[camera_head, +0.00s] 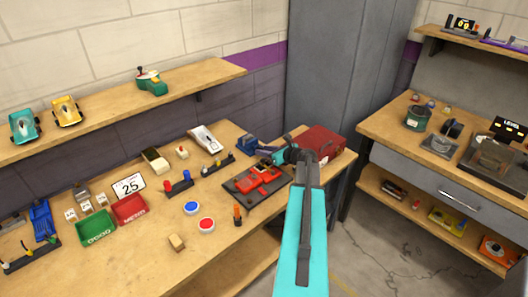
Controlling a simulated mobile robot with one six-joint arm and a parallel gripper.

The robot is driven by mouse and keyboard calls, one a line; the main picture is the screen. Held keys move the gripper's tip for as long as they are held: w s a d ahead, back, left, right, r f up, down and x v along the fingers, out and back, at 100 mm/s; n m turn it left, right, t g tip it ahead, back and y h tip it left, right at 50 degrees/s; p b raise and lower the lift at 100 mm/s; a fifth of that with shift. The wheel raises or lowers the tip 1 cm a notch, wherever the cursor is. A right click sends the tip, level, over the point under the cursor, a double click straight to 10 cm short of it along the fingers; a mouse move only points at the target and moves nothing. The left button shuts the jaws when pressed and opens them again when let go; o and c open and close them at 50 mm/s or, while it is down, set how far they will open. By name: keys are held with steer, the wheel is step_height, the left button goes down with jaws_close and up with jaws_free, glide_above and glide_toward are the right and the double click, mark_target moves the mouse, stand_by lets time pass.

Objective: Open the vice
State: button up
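A small blue block-like device that looks like the vice (246,146) stands at the back right of the wooden workbench. Its jaws are too small to tell open from shut. My turquoise arm reaches in from the bottom right, and my gripper (266,152) is at its end, just right of the blue device. I cannot tell whether they touch. The gripper's fingers are small and partly merge with the blue device, so their opening does not show.
A red toolbox (322,142) stands right behind my wrist. A red car-like part on a dark plate (256,182) lies in front of the vice. A screwdriver-like orange item (238,214) stands near the front edge. A tall grey cabinet (345,80) rises behind.

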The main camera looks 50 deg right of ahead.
steer(key=b+v, duration=0.3)
steer(key=v, duration=1)
steer(key=shift+r, duration=0.1)
steer(key=shift+s, duration=0.1)
